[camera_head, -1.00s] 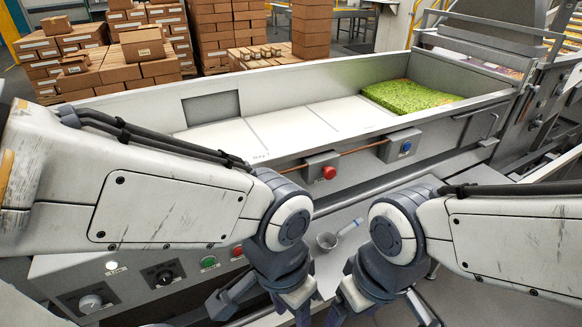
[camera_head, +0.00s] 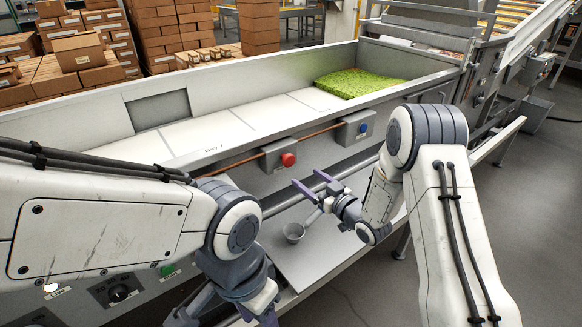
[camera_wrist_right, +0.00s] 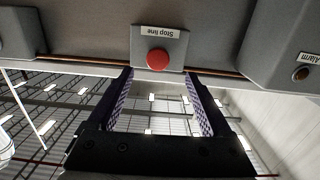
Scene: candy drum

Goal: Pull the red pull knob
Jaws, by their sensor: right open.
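The red pull knob (camera_head: 288,160) sticks out of a small grey box on the front wall of the long trough. In the right wrist view the knob (camera_wrist_right: 158,60) shows under a "Stop line" label that reads upside down. My right gripper (camera_head: 312,183) is open and empty, with its purple fingers pointing toward the trough wall, just below and right of the knob in the head view. In the right wrist view the knob lies ahead, between the fingertips (camera_wrist_right: 157,76) and apart from them. My left gripper (camera_head: 225,312) is at the bottom edge, partly cut off; its jaws are unclear.
A box with a blue button (camera_head: 363,128) is right of the knob, joined by a copper-coloured pipe. A small metal scoop (camera_head: 294,232) lies on the shelf below my right gripper. Green candy (camera_head: 355,83) fills the trough's far end. A green button (camera_head: 167,270) is on the lower panel.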

